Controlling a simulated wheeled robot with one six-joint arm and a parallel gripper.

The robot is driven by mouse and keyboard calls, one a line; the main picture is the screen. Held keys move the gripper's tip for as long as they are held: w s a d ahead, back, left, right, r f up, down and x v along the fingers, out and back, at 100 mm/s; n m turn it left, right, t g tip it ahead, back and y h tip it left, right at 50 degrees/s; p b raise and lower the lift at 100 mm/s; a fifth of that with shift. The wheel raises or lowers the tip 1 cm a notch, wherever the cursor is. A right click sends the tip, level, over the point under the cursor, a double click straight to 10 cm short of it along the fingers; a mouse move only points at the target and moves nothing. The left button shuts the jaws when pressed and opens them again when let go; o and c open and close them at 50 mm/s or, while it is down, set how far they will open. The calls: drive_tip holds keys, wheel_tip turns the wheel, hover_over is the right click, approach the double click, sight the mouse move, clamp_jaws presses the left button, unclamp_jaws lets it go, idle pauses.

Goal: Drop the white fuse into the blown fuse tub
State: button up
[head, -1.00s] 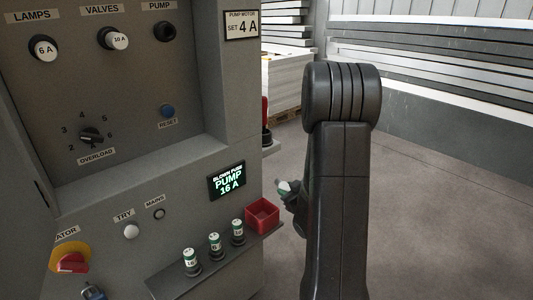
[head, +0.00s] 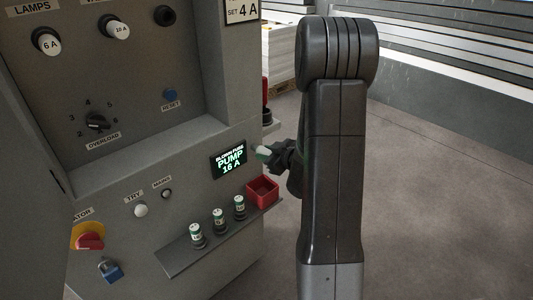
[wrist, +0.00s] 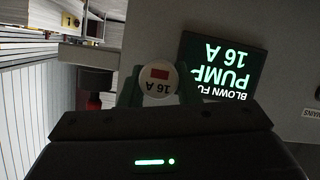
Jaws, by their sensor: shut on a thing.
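The white fuse (head: 261,150) is held in my gripper (head: 270,154), beside the lower right of the display in the head view. In the wrist view the round white end of the fuse (wrist: 158,79) shows "16 A" and a red rectangle, between the greenish fingers. The red open-topped tub (head: 262,193) sits at the right end of the cabinet's shelf. My gripper is shut on the fuse, above the tub in the picture. The exact gap between them is hard to judge. The tub's visible inside looks empty.
Several sockets and knobs cover the panel; the PUMP socket (head: 165,16) is dark and empty. The display (head: 229,160) reads "BLOWN FUSE PUMP 16 A". Three green-and-white fuses (head: 218,220) stand left of the tub on the shelf (head: 185,262). Open floor lies right.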

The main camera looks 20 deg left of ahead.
drive_tip(key=b, duration=1)
approach(266, 177)
drive_tip(key=shift+s+a+r, duration=0.1)
drive_tip(key=shift+s+a, duration=0.15)
drive_tip(key=shift+a, duration=0.7)
drive_tip(key=shift+s+a, duration=0.25)
drive_tip(key=shift+a, duration=0.7)
drive_tip(key=shift+s+a+r, duration=0.1)
drive_tip(key=shift+s+a, duration=0.15)
drive_tip(key=shift+a, duration=0.75)
drive_tip(key=o, duration=1)
drive_tip(key=shift+o, duration=0.2)
drive_tip(key=p+v, duration=0.2)
drive_tip(key=v, duration=1.2)
drive_tip(key=shift+w+a+f, duration=0.1)
drive_tip(key=b+x, duration=0.2)
drive_tip(key=x, duration=1.2)
drive_tip(key=shift+r+p, duration=1)
drive_tip(key=shift+r, duration=0.35)
